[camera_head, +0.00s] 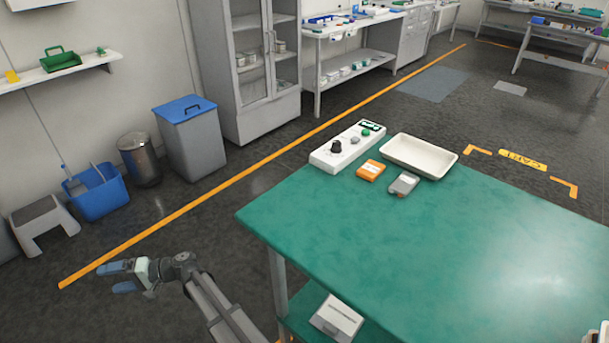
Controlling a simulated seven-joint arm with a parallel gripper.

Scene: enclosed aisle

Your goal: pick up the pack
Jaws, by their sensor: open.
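Two small flat items that could be the pack lie on the green table (440,260) near its far edge. One is an orange pack (371,170) with a pale label. My gripper (113,278) is at the lower left, off the table's left side and well away from both items. Its blue-tipped fingers are apart and nothing shows between them.
A white control box (347,145) with knobs and a cream tray (419,155) stand behind the small items. A white box (337,318) sits on the table's lower shelf. Bins (188,138) and a blue bucket (98,192) line the left wall.

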